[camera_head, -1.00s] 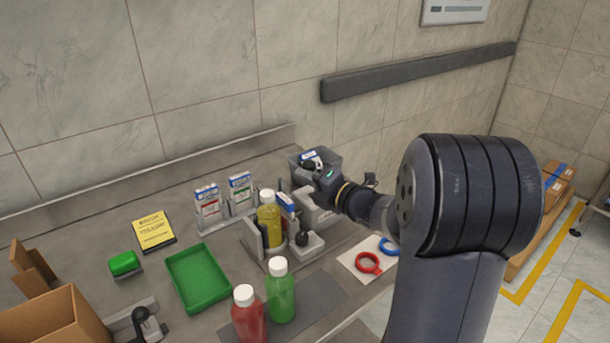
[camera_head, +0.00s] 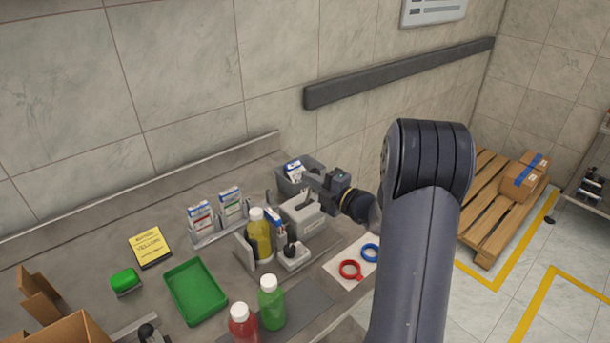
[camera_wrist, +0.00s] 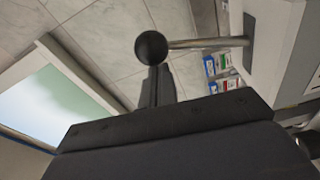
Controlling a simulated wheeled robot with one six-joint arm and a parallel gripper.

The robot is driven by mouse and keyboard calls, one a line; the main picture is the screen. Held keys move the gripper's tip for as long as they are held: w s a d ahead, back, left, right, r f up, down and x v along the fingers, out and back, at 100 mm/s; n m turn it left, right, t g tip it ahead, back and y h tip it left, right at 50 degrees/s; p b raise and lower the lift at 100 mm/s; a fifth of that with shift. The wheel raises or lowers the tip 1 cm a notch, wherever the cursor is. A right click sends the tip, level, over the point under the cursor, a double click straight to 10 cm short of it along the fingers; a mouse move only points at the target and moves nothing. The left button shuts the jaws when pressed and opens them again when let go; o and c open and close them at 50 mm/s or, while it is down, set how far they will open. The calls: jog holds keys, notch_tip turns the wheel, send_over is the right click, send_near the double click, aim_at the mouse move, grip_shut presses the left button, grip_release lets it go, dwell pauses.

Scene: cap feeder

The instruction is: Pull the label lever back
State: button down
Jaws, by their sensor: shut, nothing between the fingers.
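The label lever has a black ball knob (camera_wrist: 151,47) on a thin metal rod (camera_wrist: 205,43) in the wrist view. The rod runs right to a pale grey housing (camera_wrist: 268,45) with a dark slot. My gripper (camera_wrist: 156,82) is shut and empty, its narrow fingertips just below the knob in the picture. I cannot tell whether they touch it. In the head view my gripper (camera_head: 316,183) is above the grey machine (camera_head: 303,216), beside the grey bin (camera_head: 288,183). The lever is too small to make out clearly there.
A yellow bottle (camera_head: 259,237) stands in a holder by a small white base with a black knob (camera_head: 291,248).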

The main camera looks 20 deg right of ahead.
jog(key=shift+w+d, duration=0.15)
jog(key=shift+d, duration=0.15)
dwell(0.4)
jog(key=shift+d, duration=0.1)
jog(key=shift+s+d+f, duration=0.15)
jog(key=shift+s+d, duration=0.15)
jog(key=shift+s, duration=0.15)
jog(key=b+v, duration=0.1)
jog(key=v, duration=0.8)
jog(key=shift+s, duration=0.4)
jog(key=shift+w, duration=0.15)
